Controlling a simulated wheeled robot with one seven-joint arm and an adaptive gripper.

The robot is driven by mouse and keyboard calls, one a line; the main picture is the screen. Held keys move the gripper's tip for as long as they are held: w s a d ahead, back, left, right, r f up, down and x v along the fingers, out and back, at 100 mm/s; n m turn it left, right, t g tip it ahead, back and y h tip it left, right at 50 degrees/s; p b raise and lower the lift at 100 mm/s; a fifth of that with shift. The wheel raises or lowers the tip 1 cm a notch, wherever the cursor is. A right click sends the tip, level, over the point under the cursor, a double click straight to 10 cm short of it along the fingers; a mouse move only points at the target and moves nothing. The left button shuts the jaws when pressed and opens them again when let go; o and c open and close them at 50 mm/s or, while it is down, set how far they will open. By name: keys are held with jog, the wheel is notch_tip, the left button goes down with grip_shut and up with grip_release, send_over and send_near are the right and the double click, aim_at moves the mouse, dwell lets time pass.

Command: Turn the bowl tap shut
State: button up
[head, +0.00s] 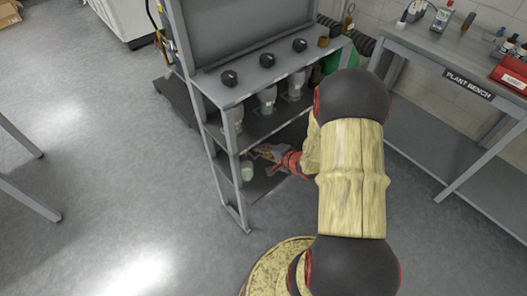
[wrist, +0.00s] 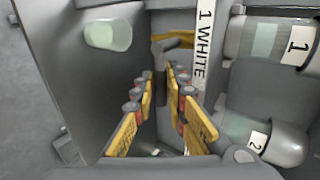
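A grey T-shaped handle (wrist: 180,43), which looks like the bowl tap, shows in the wrist view beside a white strip labelled "1 WHITE" (wrist: 204,45). My gripper (wrist: 160,77) reaches toward it, with its two yellow-padded fingers apart. The handle's stem lies between the fingertips in the picture; I cannot tell whether either finger touches it. Glass bowls marked 1 (wrist: 265,40) and 2 (wrist: 262,138) lie to the right. In the head view my gripper (head: 262,152) is inside the rack, and the tap is not clear there.
A pale green beaker (head: 247,171) stands on the rack's lower shelf, left of my gripper. The grey rack (head: 228,95) has posts and shelves close around my arm, with black knobs above. The plant bench (head: 440,50) is at right. Open floor lies left.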

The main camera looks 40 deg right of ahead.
jog(key=o, duration=0.4)
jog(key=shift+y+p, duration=0.3)
jog(key=shift+p, duration=0.5)
